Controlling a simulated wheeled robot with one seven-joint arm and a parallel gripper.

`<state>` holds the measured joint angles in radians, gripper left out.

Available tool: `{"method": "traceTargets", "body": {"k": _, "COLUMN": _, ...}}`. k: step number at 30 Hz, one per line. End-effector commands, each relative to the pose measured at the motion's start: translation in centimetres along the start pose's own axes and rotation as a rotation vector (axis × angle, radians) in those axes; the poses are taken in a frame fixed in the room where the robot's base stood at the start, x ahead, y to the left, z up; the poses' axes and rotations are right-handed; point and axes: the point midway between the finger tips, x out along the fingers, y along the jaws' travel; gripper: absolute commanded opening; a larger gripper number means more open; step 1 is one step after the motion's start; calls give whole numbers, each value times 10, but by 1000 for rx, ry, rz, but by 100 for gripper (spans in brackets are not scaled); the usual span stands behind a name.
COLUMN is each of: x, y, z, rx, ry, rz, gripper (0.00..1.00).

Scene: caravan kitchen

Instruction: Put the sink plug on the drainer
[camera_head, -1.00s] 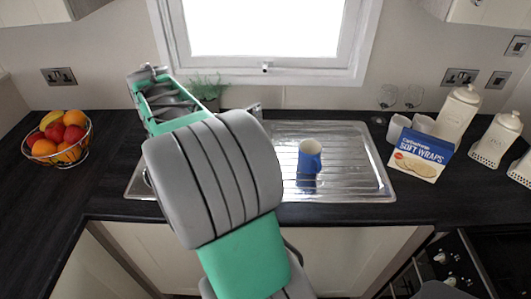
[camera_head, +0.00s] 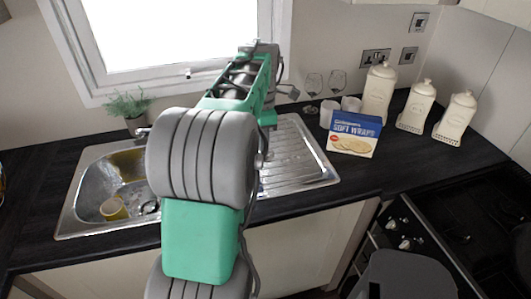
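The metal drainer (camera_head: 302,160) is the ribbed right part of the sink unit, partly hidden by my arm. The sink bowl (camera_head: 85,196) is to its left, with a yellow cup (camera_head: 113,208) in it. A small dark round thing (camera_head: 150,207) lies in the bowl beside my arm; I cannot tell whether it is the sink plug or the drain. My gripper (camera_head: 289,92) is at the far end of my arm, above the back of the drainer; it is small and partly hidden, so its opening and any held thing are unclear.
A potted plant (camera_head: 130,107) stands behind the sink. The hob (camera_head: 470,215) is at front right. Counter right of the box is clear.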

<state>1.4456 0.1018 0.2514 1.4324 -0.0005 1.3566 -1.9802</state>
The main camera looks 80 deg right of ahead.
Motion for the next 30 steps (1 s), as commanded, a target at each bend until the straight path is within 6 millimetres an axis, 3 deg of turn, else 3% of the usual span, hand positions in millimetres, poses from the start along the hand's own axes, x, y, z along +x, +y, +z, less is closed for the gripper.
{"method": "traceTargets", "body": {"k": 14, "x": 36, "y": 63, "z": 62, "rx": 1, "ry": 1, "rz": -1, "gripper": 0}}
{"method": "traceTargets", "body": {"k": 18, "x": 61, "y": 76, "z": 75, "rx": 1, "ry": 1, "rz": -3, "gripper": 0}}
{"method": "traceTargets", "body": {"k": 30, "x": 107, "y": 97, "z": 95, "rx": 0, "ry": 2, "rz": -3, "gripper": 0}}
